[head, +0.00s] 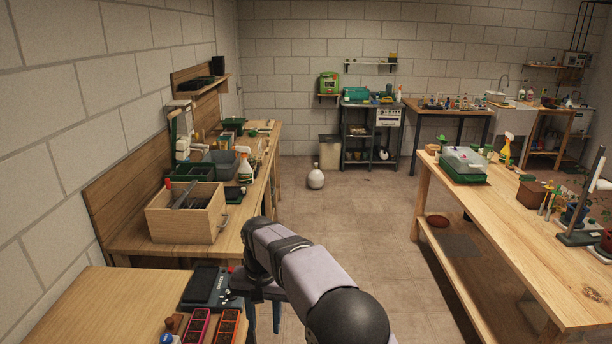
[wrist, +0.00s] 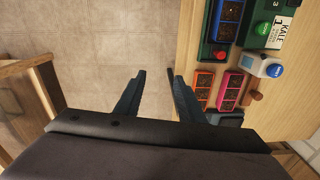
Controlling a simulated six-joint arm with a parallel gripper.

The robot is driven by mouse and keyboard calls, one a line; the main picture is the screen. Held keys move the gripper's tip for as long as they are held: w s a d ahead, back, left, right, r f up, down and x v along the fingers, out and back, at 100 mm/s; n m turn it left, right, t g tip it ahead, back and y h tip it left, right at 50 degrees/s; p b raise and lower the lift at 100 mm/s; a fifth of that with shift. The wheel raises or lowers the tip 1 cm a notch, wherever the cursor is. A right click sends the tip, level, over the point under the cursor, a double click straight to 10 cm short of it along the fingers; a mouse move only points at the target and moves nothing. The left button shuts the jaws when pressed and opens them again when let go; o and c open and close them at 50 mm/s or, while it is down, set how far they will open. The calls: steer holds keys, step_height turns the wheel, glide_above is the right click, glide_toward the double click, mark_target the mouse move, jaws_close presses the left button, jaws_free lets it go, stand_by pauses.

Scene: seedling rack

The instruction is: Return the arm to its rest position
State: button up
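My gripper (head: 264,326) hangs pointing down beside the right edge of the near wooden table (head: 110,300), in the head view. In the wrist view my gripper (wrist: 157,76) shows two dark blue fingers standing apart, with only floor visible between them. It is open and empty. The right finger is close to the table edge in the picture; I cannot tell the exact gap.
On the near table are a magenta tray (wrist: 231,91), an orange tray (wrist: 203,86), a blue-capped bottle (wrist: 264,66) and a black device (head: 206,287). A wooden box (head: 187,212) stands on the bench behind. A long table (head: 520,240) is at right. The floor (head: 345,225) between is mostly clear.

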steer(key=s+d, duration=0.4)
steer(key=d, duration=0.6)
steer(key=s+d+f, duration=0.2)
steer(key=s+d, duration=0.5)
steer(key=s, duration=0.3)
steer(key=s+d+f+n, duration=0.1)
steer(key=s+d+f, duration=0.1)
steer(key=s+d, duration=0.5)
steer(key=shift+s+d, duration=0.4)
steer(key=shift+s, duration=1.75)
